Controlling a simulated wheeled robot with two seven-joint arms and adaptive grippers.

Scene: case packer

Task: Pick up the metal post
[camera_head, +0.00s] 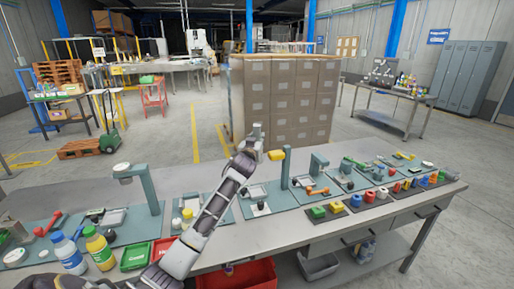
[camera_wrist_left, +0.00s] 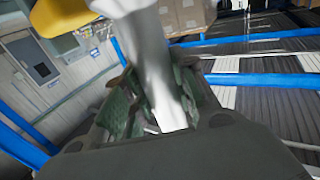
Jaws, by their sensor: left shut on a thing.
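My left gripper (camera_head: 256,137) reaches over the workbench from the lower left. In the left wrist view its padded fingers (camera_wrist_left: 155,112) are closed around the shiny silver metal post (camera_wrist_left: 152,62). The post runs from the top of that view down between the fingers. In the head view I cannot make out the post apart from the gripper. A yellow part (camera_wrist_left: 62,16) also shows beside the post in the wrist view. My right gripper is not in view.
The grey workbench (camera_head: 330,238) carries several teal fixtures, including a tall upright stand (camera_head: 152,190). Blue (camera_head: 68,254) and yellow (camera_head: 99,250) bottles stand at the left. Small coloured parts line the right side. Stacked cartons (camera_head: 290,95) stand behind the bench.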

